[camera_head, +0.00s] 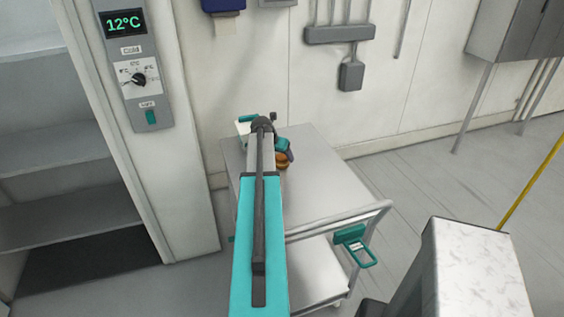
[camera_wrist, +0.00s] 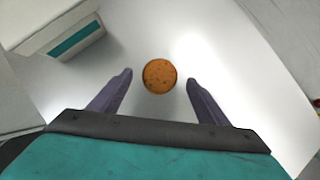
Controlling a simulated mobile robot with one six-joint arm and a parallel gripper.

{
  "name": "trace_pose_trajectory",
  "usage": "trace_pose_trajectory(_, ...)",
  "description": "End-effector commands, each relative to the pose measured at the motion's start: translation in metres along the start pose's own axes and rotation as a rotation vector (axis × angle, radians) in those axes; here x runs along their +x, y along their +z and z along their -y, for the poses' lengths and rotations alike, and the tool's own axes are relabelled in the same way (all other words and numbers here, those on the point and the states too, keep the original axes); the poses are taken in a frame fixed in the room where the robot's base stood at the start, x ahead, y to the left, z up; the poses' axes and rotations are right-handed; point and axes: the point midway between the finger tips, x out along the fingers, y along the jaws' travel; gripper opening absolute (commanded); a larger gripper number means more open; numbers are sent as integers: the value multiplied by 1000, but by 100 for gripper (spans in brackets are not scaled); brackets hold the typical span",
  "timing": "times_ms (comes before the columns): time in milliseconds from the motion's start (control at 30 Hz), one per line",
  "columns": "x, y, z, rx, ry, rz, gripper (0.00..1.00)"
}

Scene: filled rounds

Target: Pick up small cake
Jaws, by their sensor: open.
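The small cake (camera_wrist: 160,76) is round and orange-brown and rests on the pale top of the metal cart. In the wrist view it lies between and slightly beyond the two purple fingertips of my gripper (camera_wrist: 158,77), with a gap on each side. My gripper is open and empty. In the head view the cake (camera_head: 282,160) shows just right of my arm, close by the gripper (camera_head: 287,154); part of it is hidden there.
The cart (camera_head: 325,185) has a bare top to the right and a teal-handled bracket (camera_head: 354,245) on its front rail. A white box with a teal stripe (camera_wrist: 62,35) stands left of the cake. A shelf unit (camera_head: 60,160) is at left, a pale-topped block (camera_head: 475,265) at lower right.

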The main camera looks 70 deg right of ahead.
Motion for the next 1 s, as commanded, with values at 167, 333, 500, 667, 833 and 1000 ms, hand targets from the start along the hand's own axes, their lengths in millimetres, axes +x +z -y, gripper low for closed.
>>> trace_pose_trajectory(167,13,1,0,0,-1,-2,70)
trace_pose_trajectory(333,30,0,0,0,-1,-2,70)
trace_pose_trajectory(500,43,-1,0,0,-1,-1,70)
trace_pose_trajectory(667,46,-1,0,0,0,0,70)
trace_pose_trajectory(833,46,-1,0,0,0,0,70)
trace_pose_trajectory(1000,46,-1,1,0,-1,0,70)
